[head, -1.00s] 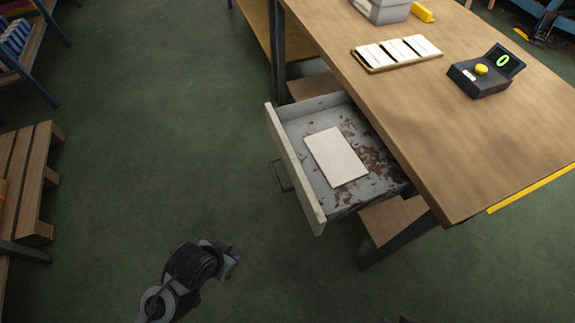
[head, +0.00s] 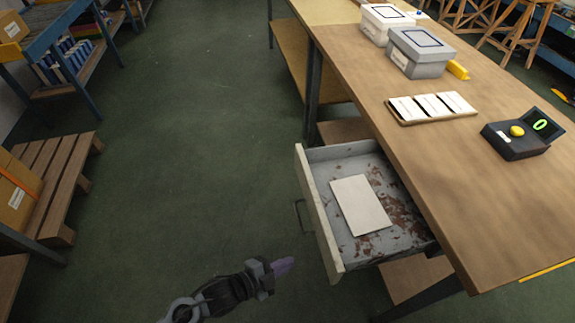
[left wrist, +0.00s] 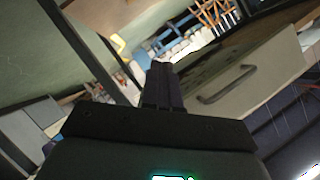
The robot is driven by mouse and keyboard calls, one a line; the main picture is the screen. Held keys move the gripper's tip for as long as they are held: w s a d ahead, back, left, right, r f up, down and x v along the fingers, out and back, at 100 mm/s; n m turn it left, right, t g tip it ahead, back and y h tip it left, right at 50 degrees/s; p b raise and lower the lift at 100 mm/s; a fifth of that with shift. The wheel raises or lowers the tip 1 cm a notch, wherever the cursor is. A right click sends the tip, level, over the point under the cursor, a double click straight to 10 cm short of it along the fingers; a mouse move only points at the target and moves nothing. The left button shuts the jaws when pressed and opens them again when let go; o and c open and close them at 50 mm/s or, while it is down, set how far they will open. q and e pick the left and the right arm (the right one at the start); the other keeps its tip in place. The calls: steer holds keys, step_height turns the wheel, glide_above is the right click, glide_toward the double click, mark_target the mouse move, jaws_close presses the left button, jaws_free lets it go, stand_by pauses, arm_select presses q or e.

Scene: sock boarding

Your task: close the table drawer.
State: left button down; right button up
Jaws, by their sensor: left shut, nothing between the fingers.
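The table drawer (head: 321,226) is pulled out from the left side of the wooden table (head: 395,75). Its inside is grey with rusty patches, and a white sheet or card (head: 361,205) lies in it. Its handle (head: 301,216) is on the outer front. My left gripper (head: 284,266) is shut and empty, low and to the left of the drawer front, apart from it. In the left wrist view, the shut fingers (left wrist: 162,85) point toward the drawer front (left wrist: 265,80) with its dark handle (left wrist: 226,84). My right gripper is not in view.
On the table are lidded boxes (head: 418,52), a tray of white cards (head: 433,107), a dark device with a yellow button (head: 515,138) and a yellow object (head: 458,70). A pallet (head: 70,180) stands at left. The green floor between is clear.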

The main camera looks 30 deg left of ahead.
arm_select(q)
steer(key=w+a+r+m+h+p, duration=0.2)
steer(key=w+a+m+h, duration=0.15)
steer(key=a+m, duration=0.35)
steer(key=w+a+r+m+h+p, duration=0.1)
steer(key=w+a+r+m+h, duration=0.25)
steer(key=a, duration=0.55)
steer(key=m+p, duration=0.1)
steer(key=m, duration=0.1)
glide_toward(298, 164)
steer(key=b+x, duration=0.1)
steer(key=x, duration=0.1)
steer(key=b+x, duration=0.1)
steer(key=x, duration=0.1)
steer(key=b+x, duration=0.2)
steer(key=shift+w+a+f, duration=0.15)
steer(key=shift+w+f, duration=0.05)
steer(key=shift+f, duration=0.15)
steer(key=shift+w+d, duration=0.3)
steer(key=shift+d, duration=0.05)
